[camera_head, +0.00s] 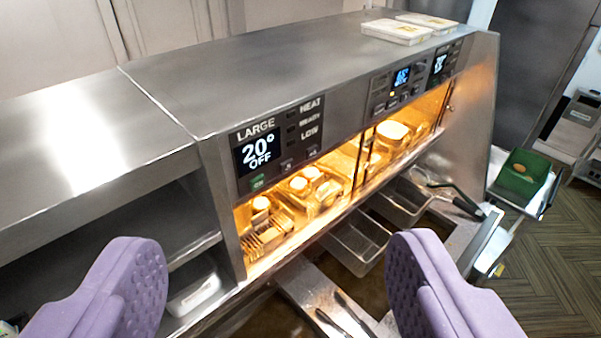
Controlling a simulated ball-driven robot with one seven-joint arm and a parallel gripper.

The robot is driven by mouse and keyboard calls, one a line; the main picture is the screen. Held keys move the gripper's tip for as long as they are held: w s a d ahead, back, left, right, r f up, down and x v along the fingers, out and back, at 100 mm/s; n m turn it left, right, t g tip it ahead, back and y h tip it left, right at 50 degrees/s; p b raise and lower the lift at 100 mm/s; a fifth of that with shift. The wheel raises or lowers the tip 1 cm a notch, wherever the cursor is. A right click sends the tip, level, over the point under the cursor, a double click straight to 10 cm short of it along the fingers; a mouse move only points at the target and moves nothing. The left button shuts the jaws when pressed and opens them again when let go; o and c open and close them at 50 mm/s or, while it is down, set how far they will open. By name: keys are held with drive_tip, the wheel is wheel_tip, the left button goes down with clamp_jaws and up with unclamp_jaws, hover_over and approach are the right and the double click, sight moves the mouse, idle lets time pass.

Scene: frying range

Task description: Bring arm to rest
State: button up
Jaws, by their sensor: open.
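My gripper (272,285) shows at the bottom of the view. Its two purple padded fingers are wide apart, with nothing between them. It is in front of the steel frying range (260,65), and the fingers appear clear of it. The rest of my arm is not in view.
The lit warming cabinet (350,150) holds several food items. Fryer baskets (357,240) hang below it, and tongs (345,310) lie on the steel ledge at the front. White containers (397,32) sit on top. A green bin (520,175) stands right, by open floor (550,260).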

wheel_tip(320, 180, down, 31)
drive_tip(key=b, duration=2.9)
drive_tip(key=shift+b, duration=0.4)
